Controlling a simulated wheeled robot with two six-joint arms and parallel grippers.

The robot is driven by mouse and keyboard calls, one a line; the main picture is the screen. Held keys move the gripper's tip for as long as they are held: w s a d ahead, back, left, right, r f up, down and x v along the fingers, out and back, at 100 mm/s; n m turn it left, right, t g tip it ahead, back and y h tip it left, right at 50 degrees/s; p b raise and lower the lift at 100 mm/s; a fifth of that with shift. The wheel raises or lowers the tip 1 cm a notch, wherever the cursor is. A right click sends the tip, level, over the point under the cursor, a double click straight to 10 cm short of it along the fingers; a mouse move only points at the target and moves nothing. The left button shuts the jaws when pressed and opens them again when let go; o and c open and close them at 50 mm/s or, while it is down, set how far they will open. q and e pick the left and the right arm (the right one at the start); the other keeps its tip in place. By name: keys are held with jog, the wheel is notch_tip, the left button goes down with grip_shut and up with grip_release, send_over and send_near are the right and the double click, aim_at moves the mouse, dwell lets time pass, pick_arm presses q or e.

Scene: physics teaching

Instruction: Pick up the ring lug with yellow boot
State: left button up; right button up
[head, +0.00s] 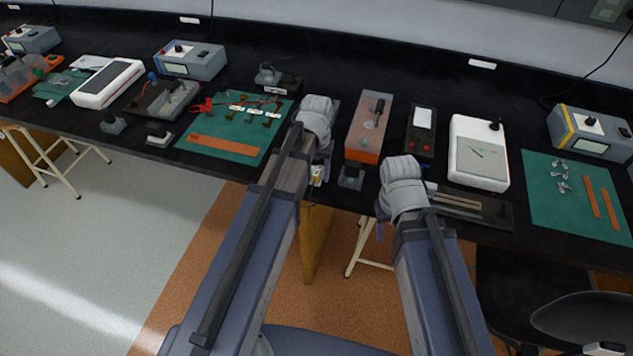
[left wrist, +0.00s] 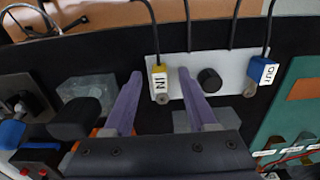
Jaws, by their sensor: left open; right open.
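The ring lug with yellow boot (left wrist: 159,83), labelled IN, shows in the left wrist view with its ring end toward a pale plate and a black cable from its boot. In the head view its yellow and white boot (head: 317,173) shows at the bench's front edge beside my left arm. My left gripper (left wrist: 160,74) is open, its two purple fingers on either side of the yellow boot, with gaps showing. My right gripper (head: 380,229) is open, mostly hidden behind its arm in the head view.
A similar lug with blue boot (left wrist: 262,71), labelled OUT, lies right of the yellow one. A black knob (left wrist: 209,80) sits on the pale plate between them. A green mat (head: 228,127) and an orange-fronted box (head: 363,150) flank my left arm on the bench.

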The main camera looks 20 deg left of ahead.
pick_arm(q)
grip_shut()
dwell(0.5)
